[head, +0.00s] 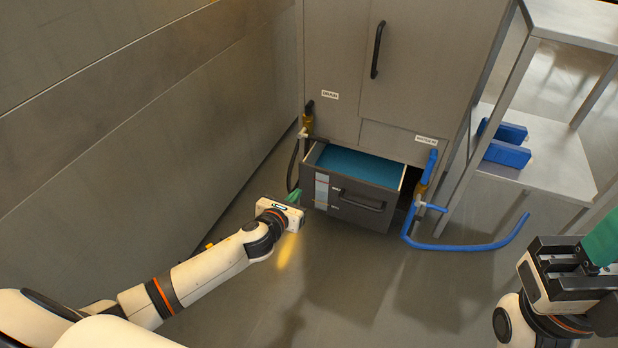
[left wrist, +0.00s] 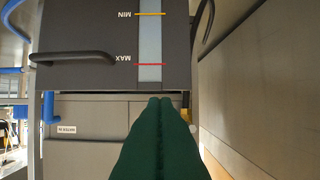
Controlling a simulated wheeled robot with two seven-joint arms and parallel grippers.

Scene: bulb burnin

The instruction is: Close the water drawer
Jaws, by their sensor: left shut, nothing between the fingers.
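The water drawer (head: 345,202) is pulled out from the bottom of the grey cabinet, with blue water or a blue lining (head: 360,162) showing inside. Its dark front has a bar handle (head: 361,201) and a level strip with MIN and MAX marks. In the left wrist view the drawer front (left wrist: 100,25) appears upside down, with the handle (left wrist: 72,58) at left. My left gripper (head: 293,195) is shut and empty, its green fingertips by the left edge of the drawer front; I cannot tell if they touch. My right gripper (head: 605,243) is partly in view at the lower right.
A blue hose (head: 470,246) hangs from a valve right of the drawer and lies on the floor. A dark hose (head: 294,165) hangs at left. A metal shelf (head: 545,160) with blue items stands at right. The wall (head: 150,120) is close at left.

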